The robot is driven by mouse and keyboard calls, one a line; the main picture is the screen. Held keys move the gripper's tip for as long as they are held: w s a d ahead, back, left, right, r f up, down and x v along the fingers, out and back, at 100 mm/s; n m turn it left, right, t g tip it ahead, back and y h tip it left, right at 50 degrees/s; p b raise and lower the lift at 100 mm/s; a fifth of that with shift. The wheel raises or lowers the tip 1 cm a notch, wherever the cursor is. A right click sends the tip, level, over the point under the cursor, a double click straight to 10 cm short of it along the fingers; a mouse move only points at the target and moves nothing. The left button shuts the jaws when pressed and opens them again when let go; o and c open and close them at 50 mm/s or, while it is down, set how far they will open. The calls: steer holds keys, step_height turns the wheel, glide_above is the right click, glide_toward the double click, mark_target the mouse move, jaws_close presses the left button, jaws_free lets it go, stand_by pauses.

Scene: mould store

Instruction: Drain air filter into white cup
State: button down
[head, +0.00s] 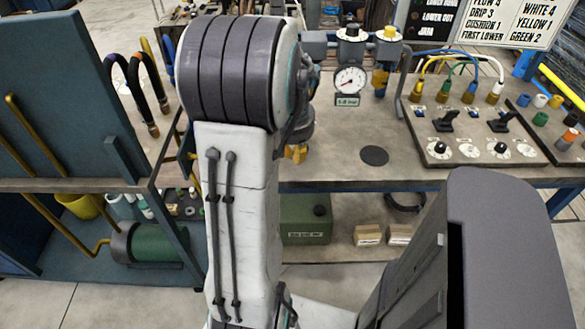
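My arm stands large in front of the bench in the head view. My gripper is not to be seen; the arm's thick upper joint hides what lies behind it. Just right of that joint, a dark grey cylindrical bowl (301,122) with a yellow piece (296,153) at its bottom shows partly; it looks like the air filter, its left side hidden. No white cup is clearly seen. A pale container (119,208) stands on the lower left shelf; I cannot tell if it is a cup.
A pressure gauge (350,79) and a yellow-topped unit (386,50) are right of the filter. A dark round disc (374,155) lies on clear bench top (340,172). A control box (465,135) with cables stands right. A blue-grey panel (70,90) stands left.

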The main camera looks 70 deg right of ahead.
steer(key=shift+s+a+b, duration=0.25)
steer(key=shift+a+b, duration=0.05)
steer(key=shift+a, duration=0.85)
steer(key=shift+s+a+b, duration=0.2)
steer(key=shift+a+b, duration=0.1)
steer(key=shift+a, duration=0.85)
